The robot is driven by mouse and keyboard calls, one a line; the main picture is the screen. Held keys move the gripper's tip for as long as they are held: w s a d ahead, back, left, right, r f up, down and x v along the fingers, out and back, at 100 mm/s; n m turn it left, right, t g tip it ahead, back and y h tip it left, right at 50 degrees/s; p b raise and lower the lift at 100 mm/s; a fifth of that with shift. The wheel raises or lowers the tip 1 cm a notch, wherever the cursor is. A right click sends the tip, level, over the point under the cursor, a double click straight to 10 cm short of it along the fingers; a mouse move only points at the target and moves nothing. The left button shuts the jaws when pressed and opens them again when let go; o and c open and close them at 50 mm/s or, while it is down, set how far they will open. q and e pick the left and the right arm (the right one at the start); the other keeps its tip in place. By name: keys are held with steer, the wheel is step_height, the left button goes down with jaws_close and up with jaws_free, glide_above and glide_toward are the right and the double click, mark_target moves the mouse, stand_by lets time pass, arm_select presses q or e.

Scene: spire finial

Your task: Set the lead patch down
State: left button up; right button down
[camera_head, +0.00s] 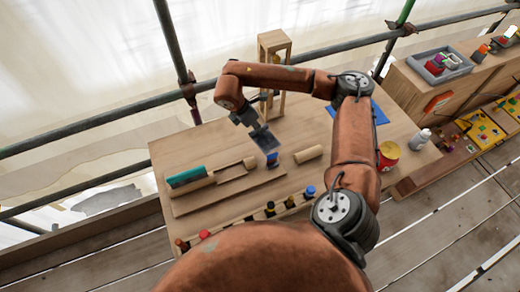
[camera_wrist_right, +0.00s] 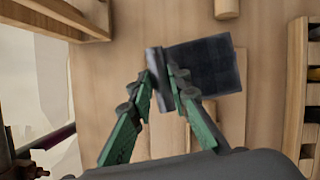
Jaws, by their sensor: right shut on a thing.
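The lead patch is a small dark grey sheet (camera_head: 265,139), held above the middle of the wooden workbench (camera_head: 330,185). In the right wrist view the patch (camera_wrist_right: 208,66) spreads to the right of the fingers, with a narrow strip of it between the green fingertips. My right gripper (camera_head: 254,126) is shut on this strip; it also shows in the wrist view (camera_wrist_right: 161,85). A small gap to the bench seems to remain, but its height cannot be told. My left gripper is not in view.
A board with a teal block (camera_head: 187,177) and wooden pieces lies left. A blue-topped piece (camera_head: 272,158) and wooden cylinder (camera_head: 308,153) are near the patch. A wooden frame (camera_head: 273,43) stands behind; a red can (camera_head: 388,154) and white bottle (camera_head: 420,139) stand right.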

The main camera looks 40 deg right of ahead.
mark_target(258, 140)
steer(key=shift+w+d+f+m+g, duration=0.1)
steer(key=shift+w+d+m+g, duration=0.15)
steer(key=shift+m, duration=0.25)
steer(key=shift+w+d+m+g, duration=0.1)
steer(key=shift+d+m+g, duration=0.15)
steer(key=shift+m, duration=0.25)
steer(key=shift+f, duration=0.4)
step_height(258, 140, down, 9)
steer(key=c, duration=1.9)
jaws_free()
steer(key=shift+o, duration=0.4)
steer(key=shift+r, duration=0.1)
steer(key=v, duration=1.2)
